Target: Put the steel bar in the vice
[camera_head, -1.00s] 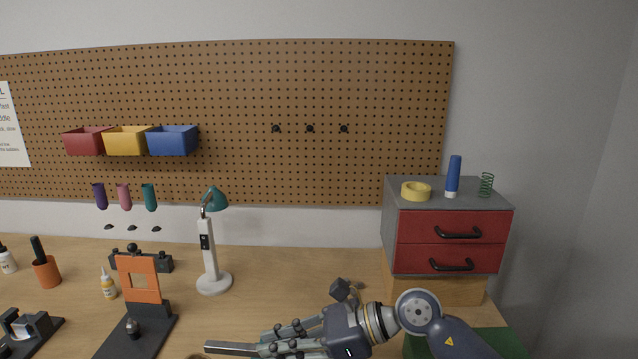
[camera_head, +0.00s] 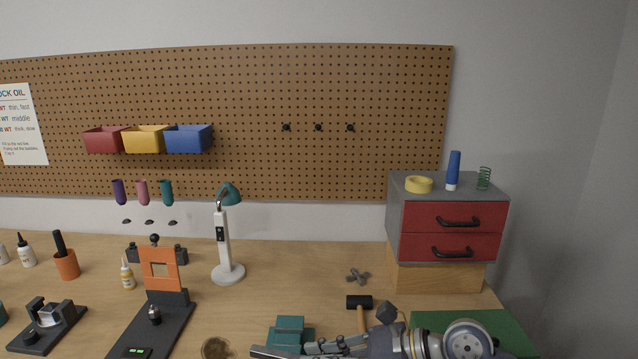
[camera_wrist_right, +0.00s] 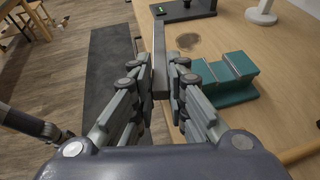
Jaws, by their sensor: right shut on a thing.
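The steel bar (camera_wrist_right: 159,45) is a plain grey bar in the right wrist view, gripped between the fingers of my right gripper (camera_wrist_right: 154,85) and pointing away from it. In the head view the bar (camera_head: 268,352) shows at the bottom edge, at the tip of my right gripper (camera_head: 325,347). The teal vice (camera_head: 290,331) stands on the bench just behind the bar. In the right wrist view the vice (camera_wrist_right: 228,76) is to the right of the bar, with a gap between its two jaws. The bar is outside the vice. My left gripper is not in view.
A black-headed hammer (camera_head: 360,303) lies right of the vice. A round brown patch (camera_head: 216,347) is left of it. A black stand with an orange frame (camera_head: 162,268), a lamp (camera_head: 228,272) and a red drawer unit (camera_head: 450,217) stand farther back. The bench's front edge runs below the bar.

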